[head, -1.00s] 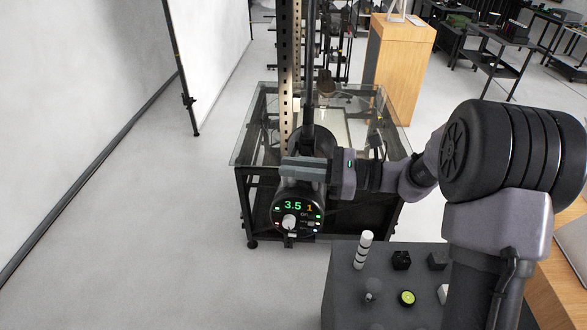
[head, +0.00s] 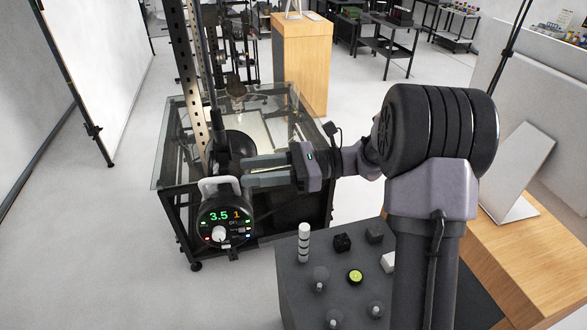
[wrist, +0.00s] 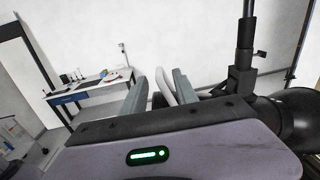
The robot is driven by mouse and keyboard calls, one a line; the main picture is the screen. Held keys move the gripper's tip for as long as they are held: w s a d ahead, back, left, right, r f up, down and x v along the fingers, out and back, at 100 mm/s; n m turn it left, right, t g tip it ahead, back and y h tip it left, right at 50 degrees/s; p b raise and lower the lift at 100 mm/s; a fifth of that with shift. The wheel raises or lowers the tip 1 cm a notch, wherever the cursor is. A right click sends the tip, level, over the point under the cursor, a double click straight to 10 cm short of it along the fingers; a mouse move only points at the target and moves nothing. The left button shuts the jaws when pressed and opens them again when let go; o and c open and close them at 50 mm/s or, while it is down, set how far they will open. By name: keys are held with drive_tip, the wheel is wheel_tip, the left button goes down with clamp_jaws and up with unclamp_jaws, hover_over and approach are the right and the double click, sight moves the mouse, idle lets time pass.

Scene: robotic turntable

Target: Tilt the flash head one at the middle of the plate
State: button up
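The flash head (head: 226,222) is a black round-backed unit with a lit display reading 3.5 and 1, and a white knob. It hangs on a dark stand at the table's near left, with a pale grip loop (head: 219,186) on top. A pale square plate (head: 256,134) shows at the glass table's middle, partly hidden. My gripper (head: 244,172) is open, its two grey fingers pointing left, just right of the loop. In the wrist view the loop (wrist: 167,86) shows between the fingers, apparently beyond them; contact cannot be told. The flash head's dark reflector (wrist: 297,115) is at right.
A perforated upright post (head: 184,75) rises beside the flash head. The glass-topped table (head: 172,160) has a black frame. A dark cart (head: 292,262) with knobs and small blocks stands in front of it. A white wall panel is at left; floor is clear there.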

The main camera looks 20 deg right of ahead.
drive_tip(key=s+d, duration=0.1)
drive_tip(key=d, duration=0.7)
drive_tip(key=shift+d+b, duration=0.3)
